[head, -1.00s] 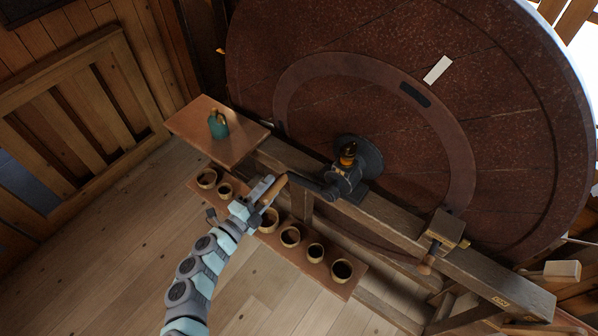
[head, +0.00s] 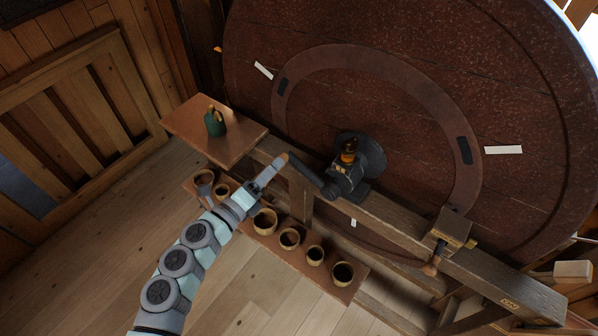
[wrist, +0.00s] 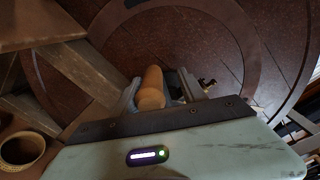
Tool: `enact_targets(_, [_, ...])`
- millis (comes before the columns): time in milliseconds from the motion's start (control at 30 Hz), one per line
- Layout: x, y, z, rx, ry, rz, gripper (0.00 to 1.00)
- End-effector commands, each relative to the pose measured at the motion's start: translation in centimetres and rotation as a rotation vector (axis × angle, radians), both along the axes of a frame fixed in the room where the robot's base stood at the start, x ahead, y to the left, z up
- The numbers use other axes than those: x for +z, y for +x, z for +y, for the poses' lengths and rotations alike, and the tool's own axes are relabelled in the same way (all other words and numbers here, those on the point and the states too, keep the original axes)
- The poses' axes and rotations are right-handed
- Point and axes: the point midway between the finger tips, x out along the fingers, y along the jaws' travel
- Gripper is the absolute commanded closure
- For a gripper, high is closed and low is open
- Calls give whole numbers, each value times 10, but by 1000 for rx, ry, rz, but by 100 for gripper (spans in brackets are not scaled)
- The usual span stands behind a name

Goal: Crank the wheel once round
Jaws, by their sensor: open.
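The big dark red wheel (head: 400,75) fills the upper right of the head view, with white marks on its face; one mark (head: 503,150) is at the right. It also shows behind my gripper in the wrist view (wrist: 210,28). At its hub, a dark crank arm (head: 307,173) reaches up and left. The wooden crank handle (head: 284,158) is mostly hidden by my gripper in the head view. In the wrist view the handle (wrist: 152,88) stands between my gripper's (wrist: 160,90) two fingers. My gripper (head: 272,170) is open around it; contact is unclear.
A timber beam (head: 395,220) runs in front of the wheel. A shelf (head: 180,127) at left bears a green bottle-like thing (head: 214,121). Several pots, one being this pot (head: 265,222), stand on a lower plank. A wooden block (head: 452,228) sits on the beam. Floor is clear at lower left.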

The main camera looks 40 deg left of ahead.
Motion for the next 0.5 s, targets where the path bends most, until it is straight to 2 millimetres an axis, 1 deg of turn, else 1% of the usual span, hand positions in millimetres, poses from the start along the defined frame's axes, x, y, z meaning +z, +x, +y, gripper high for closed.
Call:
enact_targets(33, [4, 0, -5, -6, 33, -4, 60])
enact_targets(100, [15, 0, -8, -6, 77, -5, 60])
enact_targets(367, [38, 0, -24, -6, 252, -11, 60])
enact_targets(500, [49, 1, -36, -12, 345, -15, 60])
